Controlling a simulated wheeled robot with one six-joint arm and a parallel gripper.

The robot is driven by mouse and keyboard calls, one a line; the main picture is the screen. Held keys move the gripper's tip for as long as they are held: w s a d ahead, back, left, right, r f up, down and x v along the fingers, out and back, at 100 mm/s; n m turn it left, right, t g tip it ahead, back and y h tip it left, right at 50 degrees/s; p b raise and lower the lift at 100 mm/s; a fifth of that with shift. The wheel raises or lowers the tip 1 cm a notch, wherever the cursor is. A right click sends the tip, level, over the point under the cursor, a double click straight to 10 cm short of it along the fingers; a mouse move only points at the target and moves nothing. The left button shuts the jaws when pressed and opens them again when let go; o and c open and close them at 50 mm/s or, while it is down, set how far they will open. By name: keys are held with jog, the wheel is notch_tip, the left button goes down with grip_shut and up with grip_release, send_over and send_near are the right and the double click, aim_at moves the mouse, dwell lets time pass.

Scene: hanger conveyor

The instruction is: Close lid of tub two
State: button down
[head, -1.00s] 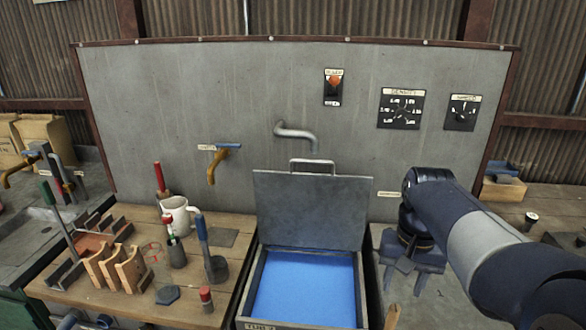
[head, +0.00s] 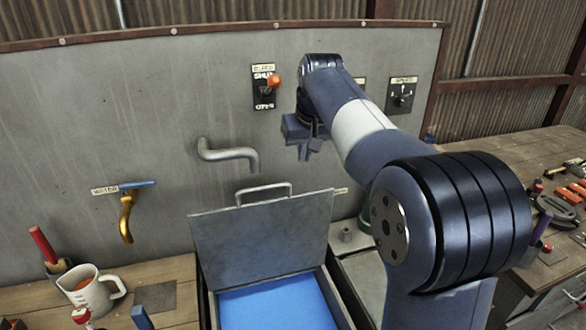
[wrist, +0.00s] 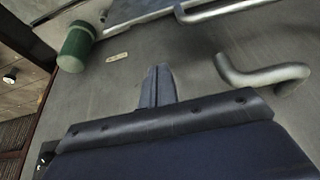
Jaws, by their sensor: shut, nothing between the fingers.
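Tub two (head: 207,300) stands low in the middle of the head view, with blue inside. Its grey lid (head: 262,240) is open and stands up, tilted back toward the wall panel. A bar handle (head: 264,194) runs along the lid's top edge; a metal bar that looks like this handle (wrist: 225,10) shows at the top of the wrist view. My gripper (head: 304,155) is up in front of the panel, above and right of the lid's top edge, apart from it. In the wrist view its fingers (wrist: 157,86) are together and empty.
A bent pipe spout (head: 230,152) sticks out of the panel just behind the lid. A switch with an orange knob (head: 274,82) is left of my gripper. A yellow tap (head: 127,218) and a mug (head: 90,288) are at the left. A green cylinder (wrist: 75,46) shows in the wrist view.

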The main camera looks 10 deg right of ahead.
notch_tip(320, 180, down, 9)
jog(key=p, duration=0.2)
dwell(0.6)
jog(key=shift+s+f, duration=0.1)
jog(key=shift+f, duration=0.05)
